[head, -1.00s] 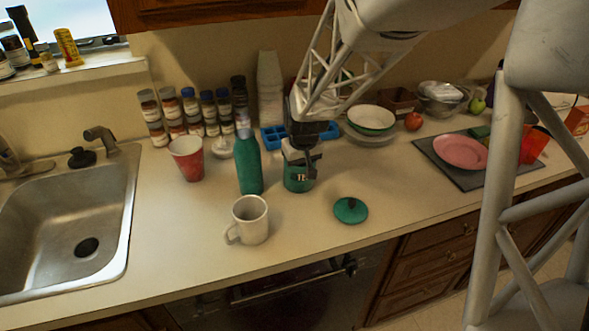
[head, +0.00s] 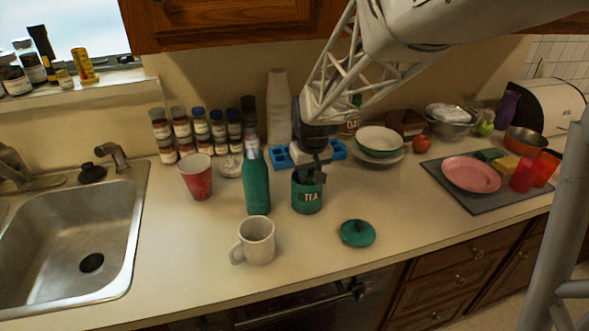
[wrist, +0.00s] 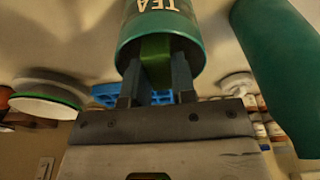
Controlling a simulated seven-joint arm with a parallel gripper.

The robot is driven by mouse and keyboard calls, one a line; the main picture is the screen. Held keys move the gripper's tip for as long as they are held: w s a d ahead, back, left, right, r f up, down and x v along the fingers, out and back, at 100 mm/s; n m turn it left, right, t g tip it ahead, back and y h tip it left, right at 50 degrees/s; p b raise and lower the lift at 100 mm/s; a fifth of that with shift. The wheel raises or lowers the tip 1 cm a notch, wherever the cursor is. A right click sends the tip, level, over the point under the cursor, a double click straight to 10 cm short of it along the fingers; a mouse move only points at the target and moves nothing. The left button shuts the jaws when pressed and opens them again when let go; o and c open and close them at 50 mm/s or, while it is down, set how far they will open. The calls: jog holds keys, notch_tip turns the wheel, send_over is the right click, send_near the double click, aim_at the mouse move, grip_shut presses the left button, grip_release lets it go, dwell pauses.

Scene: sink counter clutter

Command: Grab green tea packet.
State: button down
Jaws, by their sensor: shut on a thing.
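A green tea canister (head: 307,193) labelled TEA stands open on the counter. It also shows in the wrist view (wrist: 160,28), its open mouth toward my fingers. My gripper (head: 311,174) is at the canister's mouth, pointing down. In the wrist view my gripper (wrist: 155,72) is shut on a green packet (wrist: 155,58), which sits between the two fingers and reaches into the canister. The packet's far end is hidden inside the canister. The canister's green lid (head: 357,233) lies on the counter to the right and nearer the front edge.
A green bottle (head: 256,182) stands close left of the canister. A white mug (head: 257,241) is in front and a red cup (head: 197,177) further left. A blue tray (head: 338,149) and stacked bowls (head: 379,141) are behind. The counter around the lid is clear.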

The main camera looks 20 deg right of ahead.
aim_at(309, 174)
jog(key=shift+r, duration=2.5)
jog(key=shift+r, duration=1.45)
jog(key=shift+s, duration=0.1)
